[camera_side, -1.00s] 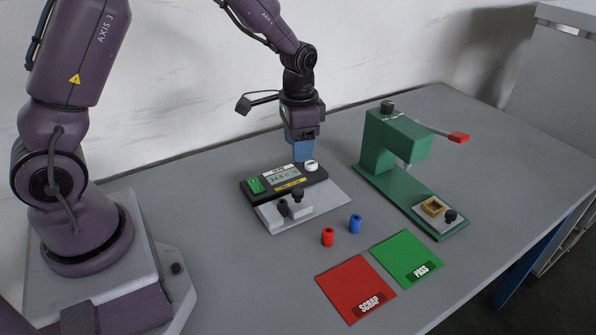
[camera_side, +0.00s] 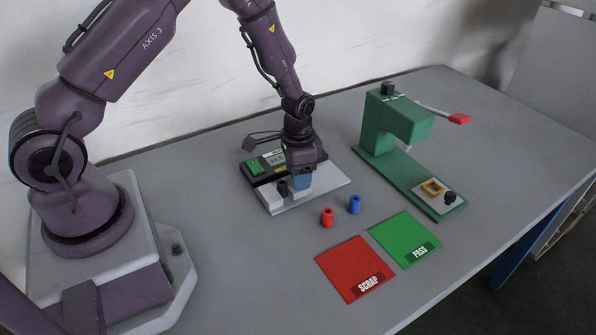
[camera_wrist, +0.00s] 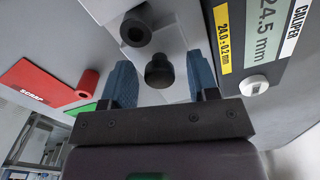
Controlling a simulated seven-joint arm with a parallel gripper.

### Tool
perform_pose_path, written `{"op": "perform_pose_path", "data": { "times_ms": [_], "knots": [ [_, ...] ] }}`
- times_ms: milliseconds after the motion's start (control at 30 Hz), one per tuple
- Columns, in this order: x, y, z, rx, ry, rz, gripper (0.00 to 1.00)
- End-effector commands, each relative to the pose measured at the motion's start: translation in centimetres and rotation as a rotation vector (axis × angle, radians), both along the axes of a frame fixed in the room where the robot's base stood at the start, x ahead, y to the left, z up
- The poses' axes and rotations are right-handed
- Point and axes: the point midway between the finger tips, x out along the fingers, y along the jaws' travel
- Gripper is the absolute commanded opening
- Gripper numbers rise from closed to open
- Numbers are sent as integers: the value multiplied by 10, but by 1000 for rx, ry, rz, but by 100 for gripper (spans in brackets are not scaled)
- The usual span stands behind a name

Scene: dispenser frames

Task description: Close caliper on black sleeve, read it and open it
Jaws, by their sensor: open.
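The caliper (camera_side: 325,181) is a dark housing with a pale jaw plate in front. Its display (camera_wrist: 265,30) reads 24.5 mm in the wrist view, beside a yellow label (camera_wrist: 223,37) with 24.0 ± 0.2 mm. The black sleeve (camera_side: 282,188) stands at the jaw plate; its hollow end shows in the wrist view (camera_wrist: 134,33). A black knob (camera_wrist: 160,72) is beside it. My gripper (camera_side: 302,183) is over the plate. In the wrist view its blue fingers (camera_wrist: 160,62) are open, one on each side of the knob, with gaps visible. The side view hides the knob.
A red sleeve (camera_side: 327,218) and a blue sleeve (camera_side: 354,205) stand in front of the caliper. The red SCRAP mat (camera_side: 350,265) and green PASS mat (camera_side: 405,238) lie nearer. A green press (camera_side: 385,140) with a red-tipped lever stands to the right. A white button (camera_wrist: 253,86) is on the caliper housing.

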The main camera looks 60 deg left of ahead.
Motion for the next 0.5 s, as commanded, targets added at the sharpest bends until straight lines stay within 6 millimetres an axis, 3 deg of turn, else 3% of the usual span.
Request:
{"op": "perform_pose_path", "data": {
  "times_ms": [133, 367, 500],
  "knots": [
    [0, 0, 0, 0, 0, 0, 54],
    [0, 0, 0, 0, 0, 0, 4],
    [0, 0, 0, 0, 0, 1, 0]
  ]
}}
